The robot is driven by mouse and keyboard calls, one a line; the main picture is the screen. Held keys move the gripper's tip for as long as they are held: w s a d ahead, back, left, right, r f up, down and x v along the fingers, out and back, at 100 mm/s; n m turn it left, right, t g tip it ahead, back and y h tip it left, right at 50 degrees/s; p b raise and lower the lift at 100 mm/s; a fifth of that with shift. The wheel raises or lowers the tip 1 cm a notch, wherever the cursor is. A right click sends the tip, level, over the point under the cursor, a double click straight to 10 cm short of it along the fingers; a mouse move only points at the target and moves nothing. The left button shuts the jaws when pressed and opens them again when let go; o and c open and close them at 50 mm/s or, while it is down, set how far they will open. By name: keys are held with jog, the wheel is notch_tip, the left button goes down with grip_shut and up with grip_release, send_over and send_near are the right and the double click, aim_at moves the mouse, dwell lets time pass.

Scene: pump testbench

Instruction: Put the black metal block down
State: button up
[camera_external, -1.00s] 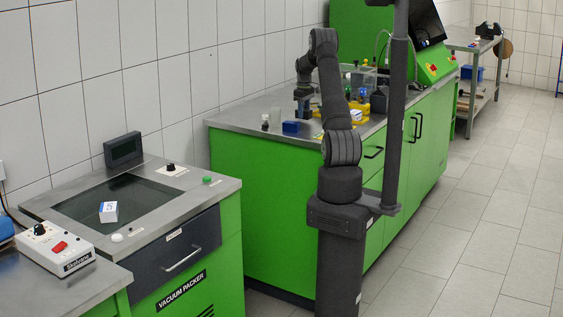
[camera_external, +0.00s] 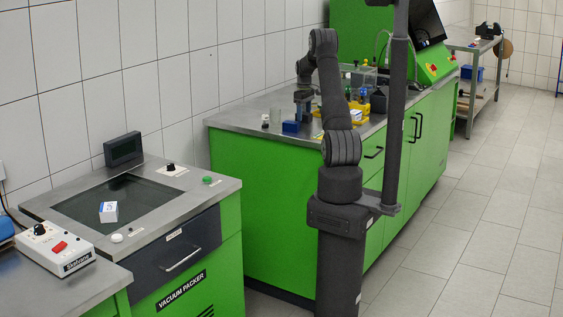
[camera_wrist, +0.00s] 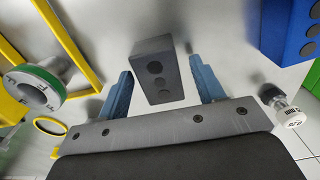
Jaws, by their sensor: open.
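The black metal block (camera_wrist: 157,72), a dark box shape with several round holes in its near face, is on the grey steel surface in the wrist view. My gripper (camera_wrist: 160,77) is open, with one blue finger on each side of the block. Gaps show between the block and both fingers. In the external view my gripper (camera_external: 303,104) is low over the middle bench top. There I cannot make out the block apart from the gripper.
A blue block with holes (camera_wrist: 290,30) is right of the gripper, and a small white-labelled bottle (camera_wrist: 283,107) is nearby. A green-rimmed round part (camera_wrist: 37,86) and a yellow frame (camera_wrist: 72,45) lie left. The vacuum packer (camera_external: 150,200) stands apart in the left foreground.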

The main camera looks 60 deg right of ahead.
aim_at(304, 113)
notch_tip(304, 113, up, 12)
jog(key=shift+f, duration=0.2)
jog(key=shift+f, duration=0.1)
notch_tip(304, 113, down, 12)
jog(key=shift+f, duration=0.1)
jog(key=shift+r, duration=2.05)
